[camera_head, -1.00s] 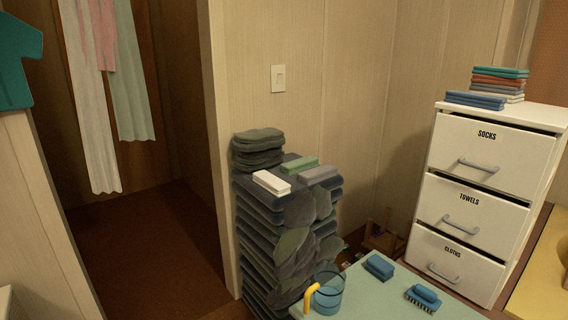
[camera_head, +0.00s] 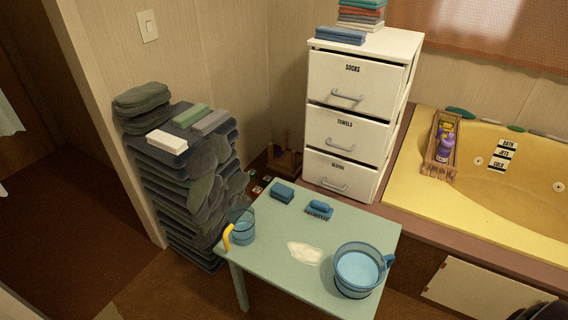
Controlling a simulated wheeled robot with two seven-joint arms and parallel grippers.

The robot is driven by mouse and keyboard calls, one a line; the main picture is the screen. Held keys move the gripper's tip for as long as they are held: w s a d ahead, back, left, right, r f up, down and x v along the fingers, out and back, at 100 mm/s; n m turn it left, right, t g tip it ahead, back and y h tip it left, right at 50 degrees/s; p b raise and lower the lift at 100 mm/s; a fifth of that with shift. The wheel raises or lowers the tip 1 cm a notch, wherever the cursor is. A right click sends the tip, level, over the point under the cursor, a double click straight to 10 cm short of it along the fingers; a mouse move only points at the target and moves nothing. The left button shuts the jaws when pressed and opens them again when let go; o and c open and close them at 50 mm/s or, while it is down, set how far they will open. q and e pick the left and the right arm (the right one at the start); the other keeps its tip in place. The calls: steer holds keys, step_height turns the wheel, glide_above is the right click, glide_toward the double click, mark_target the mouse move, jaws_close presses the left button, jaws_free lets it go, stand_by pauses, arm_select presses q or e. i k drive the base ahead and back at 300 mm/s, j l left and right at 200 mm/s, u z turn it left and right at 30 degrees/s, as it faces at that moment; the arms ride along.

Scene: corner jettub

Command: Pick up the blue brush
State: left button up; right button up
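The blue brush (camera_head: 319,209) lies near the far edge of a pale green table (camera_head: 272,247), its bristles showing along its near side. A blue sponge-like block (camera_head: 282,192) lies just left of it, apart from it. Neither of my grippers is in view.
On the table stand a blue cup with a yellow handle (camera_head: 241,228) and a larger blue bucket (camera_head: 359,270), with a white patch (camera_head: 305,253) between them. A stone stack (camera_head: 185,190) stands left, white drawers (camera_head: 350,120) behind, a yellow tub (camera_head: 490,215) right. Brown floor lies at front left.

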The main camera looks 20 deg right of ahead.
mark_target(315, 207)
steer(key=i+j, duration=0.3)
steer(key=i+j+z, duration=0.35)
steer(key=z, duration=0.15)
steer(key=i+j+z, duration=0.5)
steer(key=k+j, duration=0.05)
steer(key=k, duration=0.05)
